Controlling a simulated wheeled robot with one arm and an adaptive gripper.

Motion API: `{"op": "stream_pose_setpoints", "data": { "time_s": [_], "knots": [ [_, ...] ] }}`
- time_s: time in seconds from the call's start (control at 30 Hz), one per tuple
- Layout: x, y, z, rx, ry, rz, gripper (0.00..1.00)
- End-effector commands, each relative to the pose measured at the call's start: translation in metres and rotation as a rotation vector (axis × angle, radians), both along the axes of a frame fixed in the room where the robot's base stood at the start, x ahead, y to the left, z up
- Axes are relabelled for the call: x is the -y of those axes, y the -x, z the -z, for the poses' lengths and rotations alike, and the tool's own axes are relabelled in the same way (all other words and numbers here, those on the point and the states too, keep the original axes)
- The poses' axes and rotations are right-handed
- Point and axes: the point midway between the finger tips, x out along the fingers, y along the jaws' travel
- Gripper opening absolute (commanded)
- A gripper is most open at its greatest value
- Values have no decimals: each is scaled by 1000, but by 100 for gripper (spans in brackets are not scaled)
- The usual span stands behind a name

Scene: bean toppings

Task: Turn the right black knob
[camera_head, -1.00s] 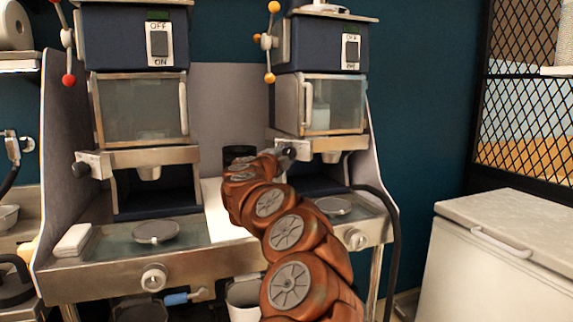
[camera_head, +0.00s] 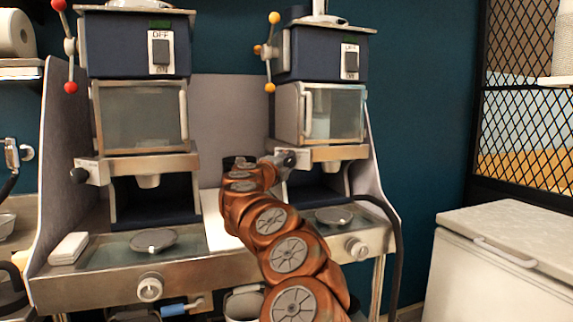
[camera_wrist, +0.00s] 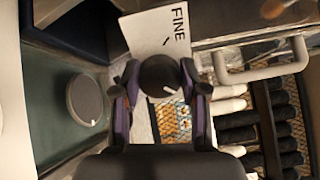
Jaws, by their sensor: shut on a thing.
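The right black knob (camera_wrist: 160,75) is round with a white pointer line and shows in the wrist view below a white plate marked "FINE" (camera_wrist: 158,32). My gripper (camera_wrist: 160,88) has a finger on each side of the knob and is shut on it. In the head view my gripper (camera_head: 284,160) is at the left side of the right machine (camera_head: 318,108), and the knob is mostly hidden there. The white line on the knob points down and to the right in the wrist view.
A left machine (camera_head: 138,112) with its own black knob (camera_head: 79,175) stands beside the right one. A black hose (camera_head: 396,250) hangs at the right side. A white chest (camera_head: 500,260) stands at the right, with open floor between.

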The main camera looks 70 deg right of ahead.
Motion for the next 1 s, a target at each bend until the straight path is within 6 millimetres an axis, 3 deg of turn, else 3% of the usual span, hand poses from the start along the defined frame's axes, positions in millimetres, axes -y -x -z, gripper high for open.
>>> {"op": "stream_pose_setpoints", "data": {
  "time_s": [0.03, 0.07, 0.3, 0.73, 1.0],
  "knots": [
    [0, 0, 2, 2, -4, 1, 8],
    [0, 0, 2, 2, -4, 1, 44],
    [0, 0, 1, 1, -2, 1, 69],
    [-3, 0, 1, 0, -1, -1, 69],
    [-28, -1, 1, 2, -1, -3, 69]
  ]
}}
